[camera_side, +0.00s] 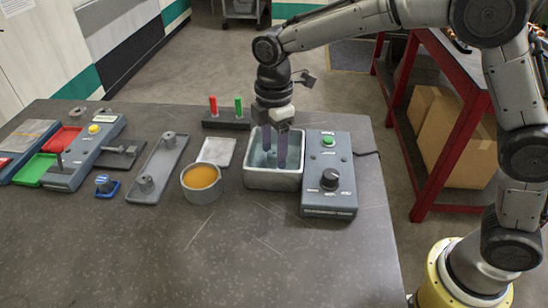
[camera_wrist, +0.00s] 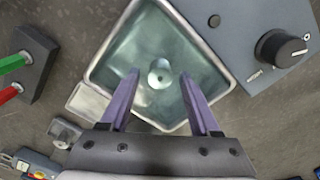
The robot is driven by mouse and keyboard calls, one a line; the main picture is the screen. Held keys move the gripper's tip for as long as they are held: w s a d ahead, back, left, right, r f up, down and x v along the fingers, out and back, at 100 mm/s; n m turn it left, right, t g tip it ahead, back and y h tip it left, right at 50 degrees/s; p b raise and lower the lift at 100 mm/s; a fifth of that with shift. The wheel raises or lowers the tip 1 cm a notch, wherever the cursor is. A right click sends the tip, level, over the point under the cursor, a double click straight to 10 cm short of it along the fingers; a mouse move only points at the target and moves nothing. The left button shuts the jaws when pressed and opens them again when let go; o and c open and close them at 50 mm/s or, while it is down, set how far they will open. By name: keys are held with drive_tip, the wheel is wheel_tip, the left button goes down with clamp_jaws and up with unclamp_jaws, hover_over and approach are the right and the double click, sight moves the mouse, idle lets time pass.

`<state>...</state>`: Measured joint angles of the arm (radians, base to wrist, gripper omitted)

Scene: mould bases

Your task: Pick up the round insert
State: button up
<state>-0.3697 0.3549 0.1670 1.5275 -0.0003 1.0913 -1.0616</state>
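A small round metal piece with a centre hole, which looks like the round insert (camera_wrist: 160,73), is in a grey square basin (camera_wrist: 105,77) with a greenish interior. My gripper (camera_wrist: 160,78) is open, with its two purple fingers apart and the round piece showing between their tips. In the side view my gripper (camera_side: 274,166) points down into the basin (camera_side: 272,181). No contact between the fingers and the piece shows. How far the fingertips are above the basin floor is hard to tell.
Right of the basin is a control box (camera_side: 329,202) with a green button and black knob. Left are a cup of orange liquid (camera_side: 200,177), a pale square plate (camera_side: 217,151) and a grey tray (camera_side: 160,165) with posts. Behind stand red and green pegs (camera_side: 238,107). The table front is clear.

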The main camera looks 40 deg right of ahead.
clamp_jaws()
drive_tip(key=shift+r, duration=0.1)
